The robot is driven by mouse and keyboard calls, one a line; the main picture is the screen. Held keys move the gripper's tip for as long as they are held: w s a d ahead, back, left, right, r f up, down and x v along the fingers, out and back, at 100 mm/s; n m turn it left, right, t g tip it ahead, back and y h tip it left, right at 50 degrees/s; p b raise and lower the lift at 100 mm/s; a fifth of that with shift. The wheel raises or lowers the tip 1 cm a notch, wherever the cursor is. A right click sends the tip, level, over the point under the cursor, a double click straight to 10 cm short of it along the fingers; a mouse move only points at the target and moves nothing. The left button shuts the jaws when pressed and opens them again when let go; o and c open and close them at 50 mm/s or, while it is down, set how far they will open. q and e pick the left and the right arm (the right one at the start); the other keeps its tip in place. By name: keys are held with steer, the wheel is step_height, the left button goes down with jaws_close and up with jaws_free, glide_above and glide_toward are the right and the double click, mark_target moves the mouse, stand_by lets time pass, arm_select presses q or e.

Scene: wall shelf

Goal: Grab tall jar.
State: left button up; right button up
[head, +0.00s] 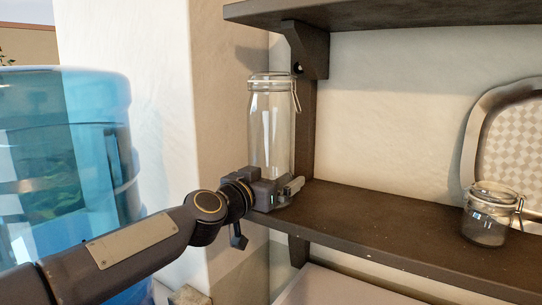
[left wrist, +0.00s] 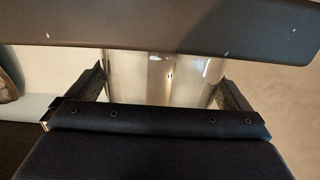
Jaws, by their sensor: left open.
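The tall jar (head: 270,130) is clear glass with a wire clasp. It stands upright at the left end of the lower shelf in the head view. My left gripper (head: 278,188) is at the jar's lower part, hiding its base. In the left wrist view the jar's glass (left wrist: 163,78) shows between the two spread fingers of the left gripper (left wrist: 164,88). The gripper is open, with one finger on each side of the glass; I cannot tell whether either finger touches it. My right gripper is not in view.
The lower shelf (head: 370,222) is bare between the tall jar and a small clasped jar (head: 488,215) at right. A patterned tray (head: 512,130) leans at the back right. The upper shelf (head: 400,14) and its bracket (head: 308,50) are overhead. A blue water bottle (head: 65,150) stands at left.

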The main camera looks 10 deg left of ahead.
arm_select(q)
steer(key=shift+s, duration=0.1)
steer(key=c, duration=1.7)
steer(key=shift+r, duration=0.2)
steer(key=shift+c, duration=0.6)
steer(key=shift+r, duration=0.1)
